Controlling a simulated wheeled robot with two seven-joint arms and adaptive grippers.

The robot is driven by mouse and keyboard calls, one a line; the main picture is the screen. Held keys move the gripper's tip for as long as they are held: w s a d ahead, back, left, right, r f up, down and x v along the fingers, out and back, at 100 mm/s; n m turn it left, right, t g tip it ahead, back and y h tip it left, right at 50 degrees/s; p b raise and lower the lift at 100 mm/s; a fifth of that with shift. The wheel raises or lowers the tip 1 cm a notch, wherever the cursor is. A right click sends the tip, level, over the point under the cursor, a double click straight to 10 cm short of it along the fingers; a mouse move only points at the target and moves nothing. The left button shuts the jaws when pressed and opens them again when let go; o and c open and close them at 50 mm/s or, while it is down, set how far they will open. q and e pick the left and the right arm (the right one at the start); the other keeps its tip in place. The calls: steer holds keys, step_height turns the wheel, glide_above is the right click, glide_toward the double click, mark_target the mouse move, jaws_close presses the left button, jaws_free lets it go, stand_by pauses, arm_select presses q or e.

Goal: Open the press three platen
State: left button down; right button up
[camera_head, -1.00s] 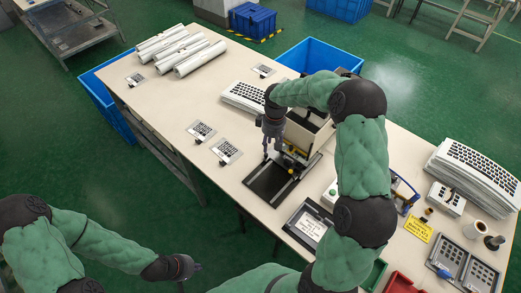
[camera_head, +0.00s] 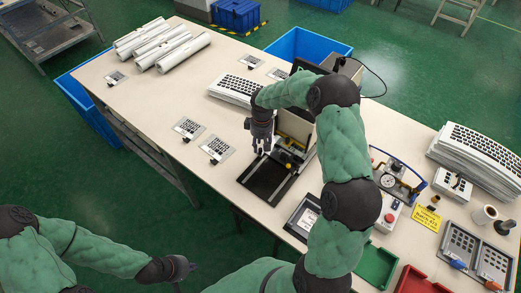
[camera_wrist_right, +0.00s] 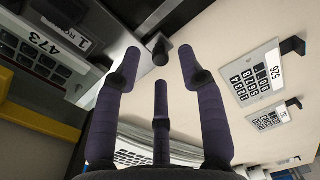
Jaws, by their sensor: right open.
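The press (camera_head: 265,180) stands mid-table with a black bed, two light rails and a yellow part. Its pale upper block (camera_head: 294,124) is partly hidden by my right arm, so I cannot tell how the platen sits. My right gripper (camera_head: 261,150) is open and empty at the press's left side, fingers pointing down. In the right wrist view, its spread fingers (camera_wrist_right: 160,68) have a small black knob (camera_wrist_right: 160,46) on a grey bracket in front of them, apparently not gripped. My left gripper (camera_head: 185,268) is low at the lower left, away from the table; its fingers are too small to read.
Film cards (camera_head: 217,149) lie left of the press. A keypad stack (camera_head: 237,90) is behind my right gripper, white rolls (camera_head: 160,47) at the far left. Right of my right arm are a blue-framed device (camera_head: 397,176), a green tray (camera_head: 376,266) and a red tray (camera_head: 414,282).

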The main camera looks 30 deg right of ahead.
mark_target(261, 149)
steer(key=shift+f, duration=1.5)
jaws_close()
steer(key=s+a, duration=0.2)
steer(key=a, duration=0.2)
steer(key=s+a, duration=0.1)
steer(key=a, duration=0.4)
steer(key=s+a+b, duration=0.1)
steer(key=s+a, duration=0.1)
steer(key=a, duration=0.2)
steer(key=shift+s+a, duration=0.3)
steer(key=shift+a, duration=0.05)
jaws_free()
steer(key=shift+d, duration=0.1)
